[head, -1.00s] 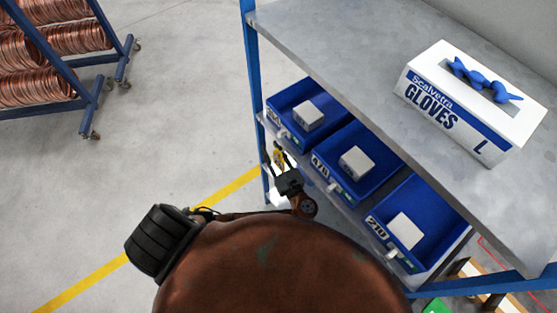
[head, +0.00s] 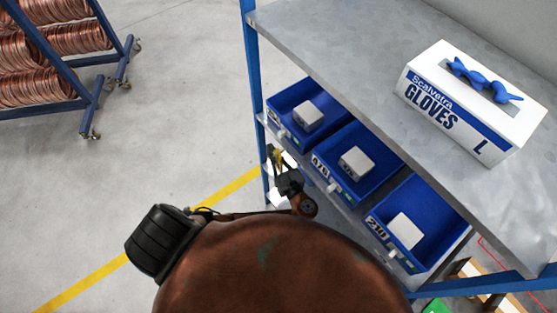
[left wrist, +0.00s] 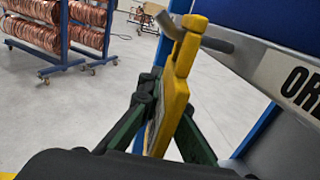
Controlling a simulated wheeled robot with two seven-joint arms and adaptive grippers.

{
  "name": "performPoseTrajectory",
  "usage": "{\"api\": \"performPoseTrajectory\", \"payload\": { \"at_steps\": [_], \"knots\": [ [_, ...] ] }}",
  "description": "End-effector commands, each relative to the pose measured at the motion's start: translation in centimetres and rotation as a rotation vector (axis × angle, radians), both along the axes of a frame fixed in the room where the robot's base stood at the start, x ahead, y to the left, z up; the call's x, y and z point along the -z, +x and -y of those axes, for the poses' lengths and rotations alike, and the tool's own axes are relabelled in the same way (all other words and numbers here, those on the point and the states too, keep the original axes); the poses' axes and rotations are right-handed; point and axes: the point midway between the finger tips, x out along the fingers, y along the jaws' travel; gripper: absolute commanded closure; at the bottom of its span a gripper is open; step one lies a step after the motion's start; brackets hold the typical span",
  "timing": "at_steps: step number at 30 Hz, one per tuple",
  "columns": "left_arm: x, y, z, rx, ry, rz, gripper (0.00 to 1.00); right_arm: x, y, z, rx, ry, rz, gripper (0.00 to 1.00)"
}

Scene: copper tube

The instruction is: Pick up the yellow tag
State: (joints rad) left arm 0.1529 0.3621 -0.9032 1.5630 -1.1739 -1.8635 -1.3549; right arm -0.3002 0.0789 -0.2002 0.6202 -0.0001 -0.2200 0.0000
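The yellow tag (left wrist: 176,95) fills the middle of the left wrist view, upright and a little tilted, with a narrower top at a grey metal hook (left wrist: 214,42). My left gripper (left wrist: 166,112) has its dark green fingers drawn in against the two sides of the tag; the far fingertip is partly hidden behind it. In the head view my left gripper (head: 280,166) is small, at the front of the shelf by the blue post, with a bit of the yellow tag (head: 279,157) between its fingers. My right gripper is in neither view.
Blue bins (head: 328,188) with white boxes sit on the shelf just right of the gripper. A glove box (head: 472,103) stands on the grey top (head: 345,45). A blue post (head: 253,90) is close behind. The floor to the left is open, with a coil rack (head: 95,105) beyond.

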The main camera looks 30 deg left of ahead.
Motion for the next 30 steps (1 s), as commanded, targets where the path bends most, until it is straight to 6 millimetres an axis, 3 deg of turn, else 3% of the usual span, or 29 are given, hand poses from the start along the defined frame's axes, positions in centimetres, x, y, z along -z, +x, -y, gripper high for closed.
{"api": "performPoseTrajectory", "payload": {
  "at_steps": [10, 14, 30],
  "knots": [
    [-0.7, -0.1, -0.1, -0.002, 0.000, 0.002, 1.00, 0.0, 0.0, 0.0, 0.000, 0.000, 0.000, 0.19],
    [-0.5, -1.7, -0.8, -0.002, 0.001, -0.001, 1.00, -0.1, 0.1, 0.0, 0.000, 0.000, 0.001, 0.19],
    [-0.6, -13.6, -5.7, -0.001, 0.001, -0.003, 1.00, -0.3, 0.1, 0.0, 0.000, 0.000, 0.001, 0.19]
  ]
}}
